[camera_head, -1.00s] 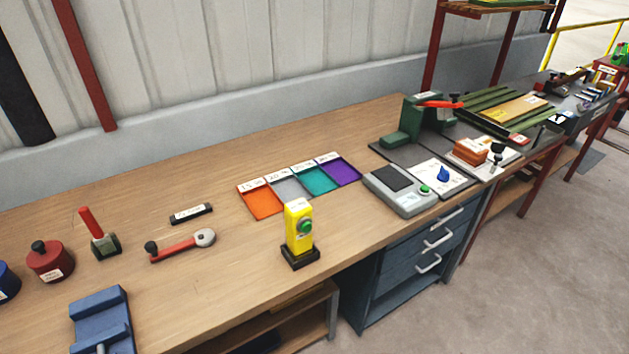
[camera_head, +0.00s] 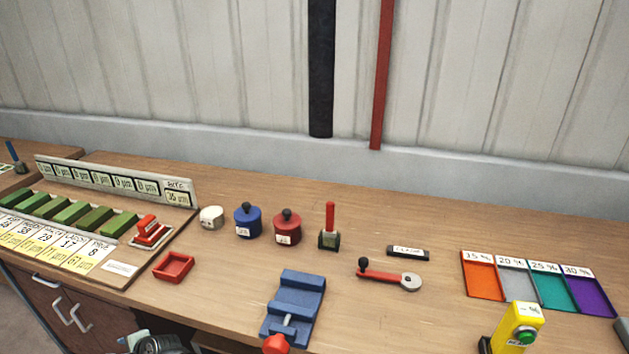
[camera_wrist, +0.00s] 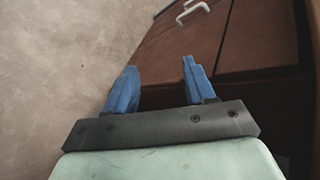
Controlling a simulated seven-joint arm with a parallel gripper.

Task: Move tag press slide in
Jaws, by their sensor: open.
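My gripper (camera_wrist: 160,70) shows in the wrist view with two blue fingers apart and nothing between them. It is open, in front of brown drawer fronts with the floor to the left. In the head view only a small part of my arm shows at the bottom edge, left of the blue vise. I see no tag press that I can name with certainty in either current view. The green press with a red lever from the earlier frame is out of view now.
The wooden bench holds a blue vise (camera_head: 292,308), a red tray (camera_head: 173,267), a stamp (camera_head: 150,232), blue (camera_head: 247,222) and red pots (camera_head: 287,229), a red-handled tool (camera_head: 329,228), a wrench-like tool (camera_head: 390,276), coloured trays (camera_head: 482,278) and a yellow device (camera_head: 516,329).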

